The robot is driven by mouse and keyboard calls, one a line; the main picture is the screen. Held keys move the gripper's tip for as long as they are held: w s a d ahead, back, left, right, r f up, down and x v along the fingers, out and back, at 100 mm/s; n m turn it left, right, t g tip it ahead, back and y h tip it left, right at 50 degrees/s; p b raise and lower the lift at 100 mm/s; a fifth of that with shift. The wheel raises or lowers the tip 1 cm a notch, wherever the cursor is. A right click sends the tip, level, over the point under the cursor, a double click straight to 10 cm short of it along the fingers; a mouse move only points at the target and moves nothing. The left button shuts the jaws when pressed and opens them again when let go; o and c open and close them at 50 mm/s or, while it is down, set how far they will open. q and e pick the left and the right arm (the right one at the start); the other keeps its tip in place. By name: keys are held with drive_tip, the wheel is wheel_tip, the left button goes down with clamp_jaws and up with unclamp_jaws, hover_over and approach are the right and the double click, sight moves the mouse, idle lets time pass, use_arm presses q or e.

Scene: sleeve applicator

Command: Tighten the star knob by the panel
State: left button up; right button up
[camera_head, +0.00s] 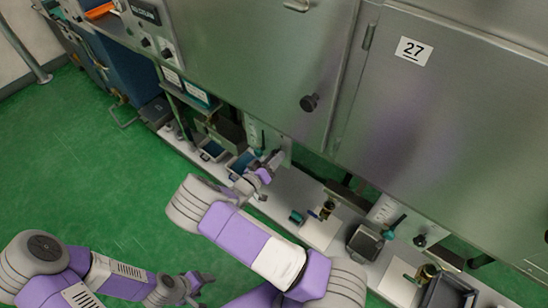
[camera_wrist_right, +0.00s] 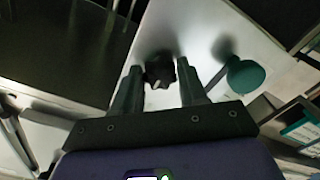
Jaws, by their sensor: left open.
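A dark star knob (camera_wrist_right: 160,70) sits on a pale metal panel (camera_wrist_right: 190,30) in the right wrist view. My right gripper (camera_wrist_right: 160,88) is open, with one finger on each side of the knob and a small gap on both sides. I cannot tell how deep the knob sits between the fingertips. In the head view my right gripper (camera_head: 266,170) is at the small panel (camera_head: 255,132) below the cabinet, and it hides the knob there. My left gripper (camera_head: 203,283) is open and empty over the green floor, far from the panel.
A teal round-ended handle (camera_wrist_right: 244,77) stands close right of the knob. A second panel with a teal lever (camera_head: 395,228) and a black knob (camera_head: 420,241) is further right. The green floor (camera_head: 90,150) is clear.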

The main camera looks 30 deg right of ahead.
drive_tip(key=o, duration=0.3)
drive_tip(key=shift+o, duration=0.2)
drive_tip(key=p+v, duration=0.1)
drive_tip(key=v, duration=0.6)
drive_tip(key=shift+a, duration=0.25)
drive_tip(key=shift+s, duration=0.1)
